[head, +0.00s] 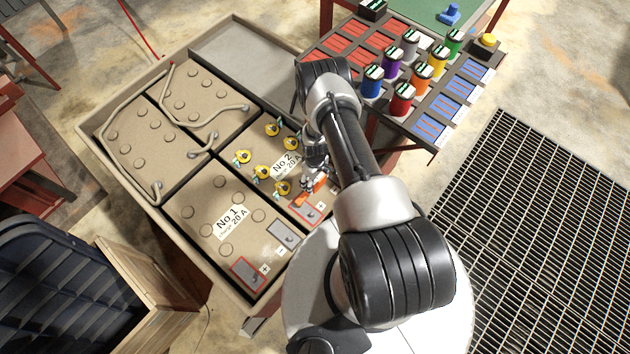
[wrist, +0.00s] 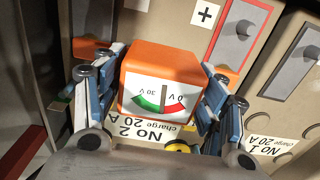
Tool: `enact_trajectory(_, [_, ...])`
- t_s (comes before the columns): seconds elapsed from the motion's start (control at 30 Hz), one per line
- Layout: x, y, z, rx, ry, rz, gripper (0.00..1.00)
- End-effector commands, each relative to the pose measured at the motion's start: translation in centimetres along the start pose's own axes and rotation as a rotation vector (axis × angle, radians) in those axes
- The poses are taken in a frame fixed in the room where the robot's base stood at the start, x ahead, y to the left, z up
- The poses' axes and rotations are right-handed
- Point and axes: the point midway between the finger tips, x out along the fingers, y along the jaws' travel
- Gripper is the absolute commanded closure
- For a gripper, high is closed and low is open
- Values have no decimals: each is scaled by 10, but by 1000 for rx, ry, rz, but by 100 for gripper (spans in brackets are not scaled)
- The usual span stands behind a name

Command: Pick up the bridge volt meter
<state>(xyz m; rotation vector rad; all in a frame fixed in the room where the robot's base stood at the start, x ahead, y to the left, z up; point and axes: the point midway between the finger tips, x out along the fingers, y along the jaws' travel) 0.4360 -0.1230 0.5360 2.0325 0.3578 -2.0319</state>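The bridge volt meter is an orange box with a white dial, green and red arcs and a needle, in the middle of the wrist view (wrist: 162,78). In the head view a small orange part of it (head: 309,193) shows low at the right end of the No 2 battery (head: 283,165), partly hidden by my gripper. My gripper (wrist: 163,88) has one finger along each side of the meter, and both pads appear to touch it. I cannot tell whether the meter is clear of the battery. A further orange patch (wrist: 86,47) shows behind the left finger.
The No 1 battery (head: 205,203) lies beside No 2 in the same tray (head: 180,232). Several yellow-topped pieces (head: 262,171) stand on No 2. A rack (head: 345,50) with coloured spools stands at the upper right. Floor grating (head: 545,215) lies at the right.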

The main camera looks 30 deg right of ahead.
Motion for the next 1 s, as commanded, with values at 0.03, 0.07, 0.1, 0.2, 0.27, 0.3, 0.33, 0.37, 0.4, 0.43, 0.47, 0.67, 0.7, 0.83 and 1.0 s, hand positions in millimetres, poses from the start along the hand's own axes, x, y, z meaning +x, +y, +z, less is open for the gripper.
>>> enact_trajectory(0.03, [0,0,0,0,0,0,41])
enact_trajectory(0.07, [0,0,0,0,0,0,43])
enact_trajectory(0.1, [0,0,0,0,0,0,46])
enact_trajectory(0.2, [0,0,0,0,0,0,52])
enact_trajectory(0.27, [0,0,0,0,0,0,56])
enact_trajectory(0.3, [0,0,0,0,0,0,59])
enact_trajectory(0.33, [0,0,0,0,0,0,61])
enact_trajectory(0.37, [0,0,0,0,0,0,63])
enact_trajectory(0.4, [0,0,0,0,0,0,66])
enact_trajectory(0.43, [0,0,0,0,0,0,68])
enact_trajectory(0.47, [0,0,0,0,0,0,70])
enact_trajectory(0.67, [0,0,0,0,0,0,80])
enact_trajectory(0.7, [0,0,0,0,0,0,80])
enact_trajectory(0.83, [-2,0,0,0,0,0,80])
enact_trajectory(1.0, [-16,0,-1,0,1,1,80])
